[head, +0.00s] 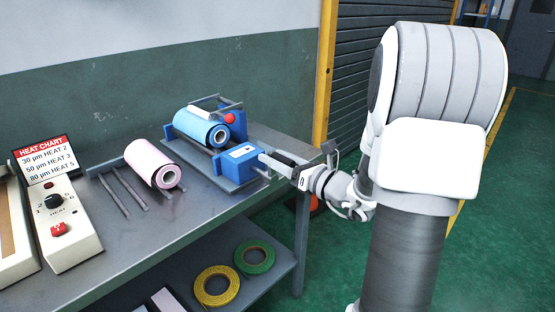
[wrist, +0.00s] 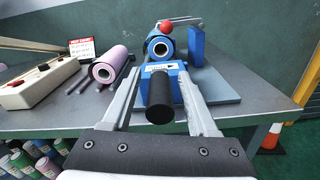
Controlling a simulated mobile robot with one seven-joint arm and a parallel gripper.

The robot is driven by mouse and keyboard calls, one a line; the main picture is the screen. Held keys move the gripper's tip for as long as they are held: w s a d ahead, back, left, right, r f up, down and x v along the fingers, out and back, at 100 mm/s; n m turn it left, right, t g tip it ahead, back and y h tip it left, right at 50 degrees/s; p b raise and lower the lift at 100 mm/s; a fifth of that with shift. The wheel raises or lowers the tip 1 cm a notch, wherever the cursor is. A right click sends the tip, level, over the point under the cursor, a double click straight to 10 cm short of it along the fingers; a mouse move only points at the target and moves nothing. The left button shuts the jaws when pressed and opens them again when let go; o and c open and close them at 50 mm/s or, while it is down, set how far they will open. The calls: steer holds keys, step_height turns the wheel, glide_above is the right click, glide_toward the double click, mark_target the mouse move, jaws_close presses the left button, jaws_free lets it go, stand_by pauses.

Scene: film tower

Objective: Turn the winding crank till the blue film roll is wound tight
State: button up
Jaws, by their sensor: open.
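The blue film roll (head: 200,127) sits in the winder on the bench, its open core facing me. In the wrist view the roll (wrist: 158,46) is behind a blue housing (wrist: 162,69) with a white label. A black cylindrical handle (wrist: 160,109), which looks like the crank grip, points from the housing toward my wrist. My gripper (wrist: 158,88) is open, with one finger on each side of the handle and visible gaps between. In the head view my gripper (head: 272,163) is at the housing's right side; the handle is hidden there.
A red ball knob (head: 229,118) is on the winder. A pink roll (head: 154,164) lies left on rails. The heat control box (head: 62,224) and heat chart (head: 46,160) are farther left. Yellow tape (head: 217,286) and green tape (head: 254,257) lie on the lower shelf. An orange cone (wrist: 272,137) stands right.

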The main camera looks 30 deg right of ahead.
jaws_close()
stand_by(1.4)
